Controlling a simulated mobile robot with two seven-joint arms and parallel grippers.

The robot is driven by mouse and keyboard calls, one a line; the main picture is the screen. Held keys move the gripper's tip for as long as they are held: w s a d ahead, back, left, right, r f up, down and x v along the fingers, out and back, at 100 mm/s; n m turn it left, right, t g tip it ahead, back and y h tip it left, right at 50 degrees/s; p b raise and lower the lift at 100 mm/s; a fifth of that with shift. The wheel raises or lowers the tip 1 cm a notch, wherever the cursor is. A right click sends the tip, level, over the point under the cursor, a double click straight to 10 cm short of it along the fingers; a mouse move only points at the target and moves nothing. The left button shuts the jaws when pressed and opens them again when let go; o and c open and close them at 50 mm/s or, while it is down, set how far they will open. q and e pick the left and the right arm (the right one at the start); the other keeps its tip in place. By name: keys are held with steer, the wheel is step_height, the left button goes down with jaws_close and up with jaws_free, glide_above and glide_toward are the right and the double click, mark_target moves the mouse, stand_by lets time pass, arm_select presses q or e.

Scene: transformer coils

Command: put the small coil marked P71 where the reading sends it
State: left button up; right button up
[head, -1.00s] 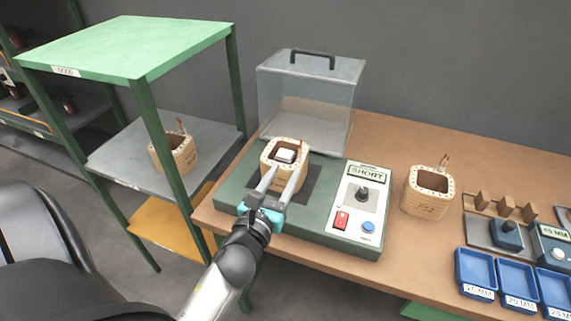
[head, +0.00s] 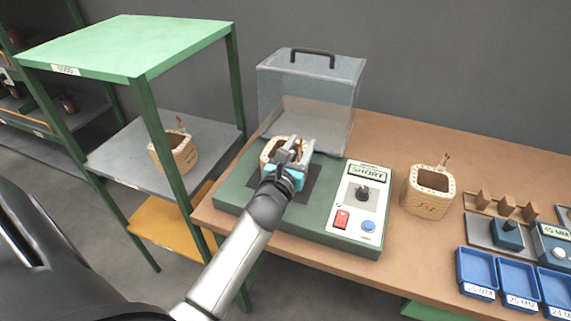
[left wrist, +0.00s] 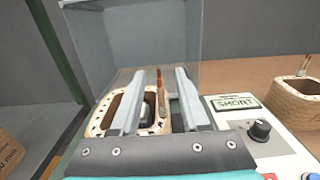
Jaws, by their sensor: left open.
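A small wooden coil (head: 268,158) stands on the green tester (head: 235,190), whose display (head: 368,171) reads SHORT. My left gripper (head: 296,148) is open over the coil and hides much of it. In the left wrist view the left gripper's fingers (left wrist: 160,104) straddle the coil's right wall, with a copper lead (left wrist: 159,82) upright between them. The near finger of the pair on the left reaches over the coil's opening. No P71 mark is readable on this coil. My right gripper is not in view.
A clear cover (head: 310,90) stands behind the coil. Another coil (head: 428,190) stands right of the tester, and one (head: 174,150) sits on the grey shelf (head: 115,155) at left. Blue trays (head: 477,272) line the bench's right front.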

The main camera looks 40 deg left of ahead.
arm_select(q)
steer(key=shift+w, duration=0.2)
steer(key=shift+c, duration=0.2)
jaws_close()
stand_by(1.0)
steer(key=shift+r, duration=0.15)
